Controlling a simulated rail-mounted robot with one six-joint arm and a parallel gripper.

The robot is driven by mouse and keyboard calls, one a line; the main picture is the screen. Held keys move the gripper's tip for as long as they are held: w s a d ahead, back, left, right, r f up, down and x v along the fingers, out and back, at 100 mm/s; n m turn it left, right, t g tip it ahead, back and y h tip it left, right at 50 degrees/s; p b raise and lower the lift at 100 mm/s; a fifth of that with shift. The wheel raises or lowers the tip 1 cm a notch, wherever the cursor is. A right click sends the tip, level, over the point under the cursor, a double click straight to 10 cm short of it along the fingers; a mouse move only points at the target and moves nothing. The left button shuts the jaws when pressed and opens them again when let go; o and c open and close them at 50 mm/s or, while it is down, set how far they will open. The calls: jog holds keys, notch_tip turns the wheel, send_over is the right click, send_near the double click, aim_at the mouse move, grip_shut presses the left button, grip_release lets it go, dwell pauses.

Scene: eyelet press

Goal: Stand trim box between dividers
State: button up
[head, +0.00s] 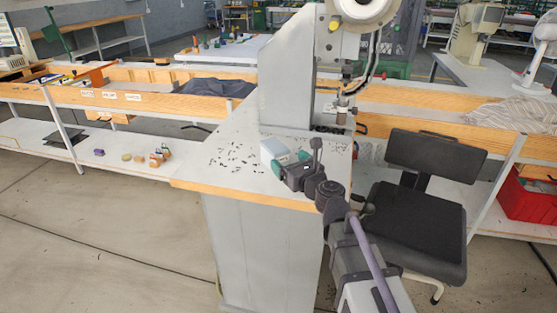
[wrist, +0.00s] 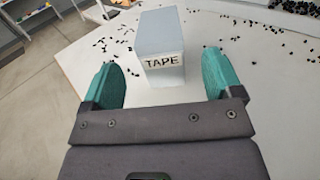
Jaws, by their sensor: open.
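A pale grey-blue box (head: 275,151) stands on the press table. My gripper (head: 288,158) is low over the table, next to the box. In the wrist view my gripper (wrist: 160,63) has its teal fingers spread to either side of the box's near end, with a gap on each side. It holds nothing. I cannot make out dividers for certain; the wooden bench compartments at left carry small unreadable labels.
The eyelet press (head: 292,75) rises behind the box. Small black eyelets (head: 232,160) are scattered over the table (head: 205,170). A black chair (head: 415,190) stands at right. Several small items (head: 155,157) sit on the lower shelf at left, and dark cloth (head: 215,87) lies on the wooden bench.

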aim_at(276, 147)
jog(key=x, duration=0.7)
jog(key=shift+w+a+r, duration=0.15)
jog(key=shift+w+a, duration=0.1)
jog(key=shift+w, duration=0.05)
jog(key=shift+c, duration=0.5)
jog(key=c, duration=1)
jog(key=shift+r+p, duration=8.15)
jog(key=shift+p, duration=0.1)
jog(key=shift+c, duration=0.2)
